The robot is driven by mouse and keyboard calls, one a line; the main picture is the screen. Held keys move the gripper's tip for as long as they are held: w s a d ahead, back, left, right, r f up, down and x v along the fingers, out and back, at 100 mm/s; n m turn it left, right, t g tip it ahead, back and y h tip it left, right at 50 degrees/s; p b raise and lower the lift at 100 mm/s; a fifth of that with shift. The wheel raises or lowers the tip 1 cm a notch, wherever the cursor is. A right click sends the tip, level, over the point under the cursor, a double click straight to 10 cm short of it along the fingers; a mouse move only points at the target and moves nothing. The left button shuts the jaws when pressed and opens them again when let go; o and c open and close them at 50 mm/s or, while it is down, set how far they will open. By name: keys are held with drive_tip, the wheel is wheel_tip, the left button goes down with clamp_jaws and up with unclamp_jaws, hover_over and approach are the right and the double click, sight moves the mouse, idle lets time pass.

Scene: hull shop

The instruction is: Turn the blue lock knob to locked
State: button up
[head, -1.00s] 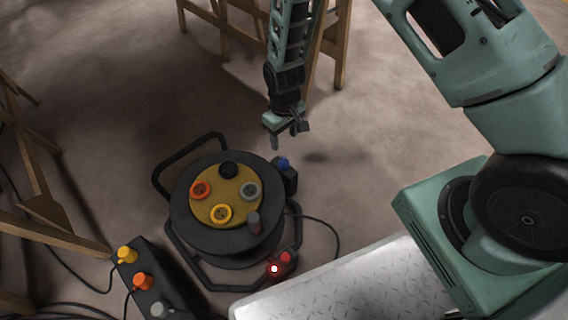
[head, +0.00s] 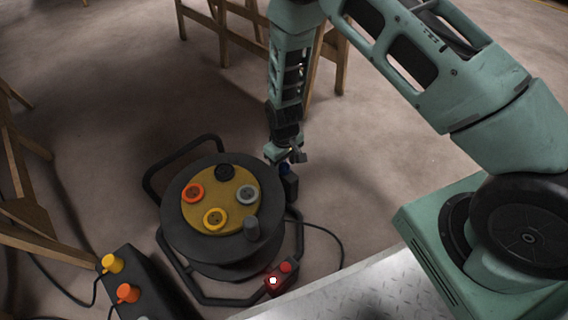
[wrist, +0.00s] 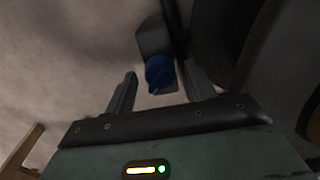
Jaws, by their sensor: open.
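The blue lock knob (wrist: 160,74) sits on a dark housing (wrist: 154,36) in the wrist view, with a lighter line across its face. In the head view the housing (head: 290,184) is at the right side of the cable reel (head: 217,258), and the knob (head: 285,168) is mostly covered by my gripper. My gripper (head: 284,157) is open just above the knob. In the wrist view its two fingers (wrist: 158,86) stand to either side of the knob, apart from it, with nothing held.
The reel's yellow face carries several coloured sockets, and a dark crank handle (head: 251,229) stands on its drum. A dark socket strip (head: 140,285) is at lower left.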

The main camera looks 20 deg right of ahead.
drive_tip(key=c, duration=1)
drive_tip(key=shift+o, duration=0.2)
drive_tip(key=shift+r+m+p, duration=0.1)
drive_tip(key=shift+m+p, duration=0.2)
drive_tip(key=shift+p, duration=0.15)
drive_tip(key=m+p, duration=0.2)
drive_tip(key=p, duration=0.1)
drive_tip(key=shift+r+m, duration=0.15)
drive_tip(key=shift+m, duration=0.15)
drive_tip(key=m+p, duration=0.4)
drive_tip(key=m, duration=0.1)
drive_tip(key=shift+p, duration=0.4)
drive_tip(key=m+p, duration=0.2)
drive_tip(key=m, duration=0.3)
drive_tip(key=shift+p, duration=0.3)
drive_tip(key=m, duration=0.1)
drive_tip(key=m+p, duration=0.1)
drive_tip(key=m, duration=0.2)
drive_tip(key=shift+f+m+p, duration=0.25)
drive_tip(key=shift+m+p, duration=0.05)
drive_tip(key=shift+m, duration=0.1)
